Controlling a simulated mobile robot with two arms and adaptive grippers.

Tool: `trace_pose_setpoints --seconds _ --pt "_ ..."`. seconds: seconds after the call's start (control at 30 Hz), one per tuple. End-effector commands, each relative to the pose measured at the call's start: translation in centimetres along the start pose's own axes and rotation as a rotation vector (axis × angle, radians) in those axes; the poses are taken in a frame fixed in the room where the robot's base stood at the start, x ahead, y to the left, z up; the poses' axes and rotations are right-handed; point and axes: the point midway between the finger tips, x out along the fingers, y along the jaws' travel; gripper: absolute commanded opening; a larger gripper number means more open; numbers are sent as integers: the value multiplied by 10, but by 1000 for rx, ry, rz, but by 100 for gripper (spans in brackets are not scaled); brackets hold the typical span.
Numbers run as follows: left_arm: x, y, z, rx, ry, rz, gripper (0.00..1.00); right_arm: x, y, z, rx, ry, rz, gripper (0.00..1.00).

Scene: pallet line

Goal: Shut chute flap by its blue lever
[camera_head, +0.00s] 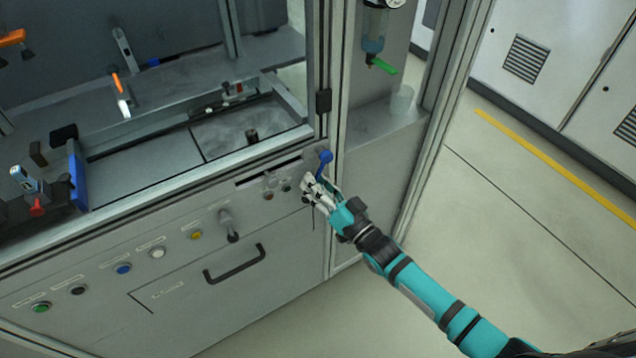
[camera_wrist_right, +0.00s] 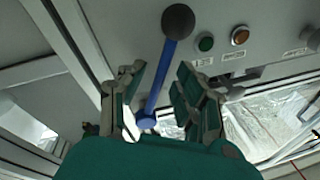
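The blue lever (camera_head: 324,162) is on the grey front panel, near the corner post. In the right wrist view its blue shaft (camera_wrist_right: 161,75) runs from a blue hub to a black ball knob. My right gripper (camera_head: 313,190) is at the lever and covers its lower part in the head view. In the wrist view the right gripper (camera_wrist_right: 160,80) has its fingers apart, with the shaft seen between them; contact cannot be told. A dark slot (camera_head: 268,173) lies left of the lever; I cannot make out the flap clearly. My left gripper is out of view.
Two small buttons (camera_head: 268,195) sit left of the gripper, with a grey handle (camera_head: 228,225) and a black drawer pull (camera_head: 234,263) further left. A corner post stands right of the lever. Open floor (camera_head: 500,215) lies to the right.

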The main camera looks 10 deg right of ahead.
Motion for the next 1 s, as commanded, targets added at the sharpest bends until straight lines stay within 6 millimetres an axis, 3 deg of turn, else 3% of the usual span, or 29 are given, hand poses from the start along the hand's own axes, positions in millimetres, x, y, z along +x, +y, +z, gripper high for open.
trace_pose_setpoints --seconds 0.33,0.8,1.0 --pt "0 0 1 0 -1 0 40 -11 1 1 -3 -2 1 33" --pt "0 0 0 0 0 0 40 -102 0 1 -1 -4 1 33" --pt "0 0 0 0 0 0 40 -119 0 0 -2 -1 0 33"
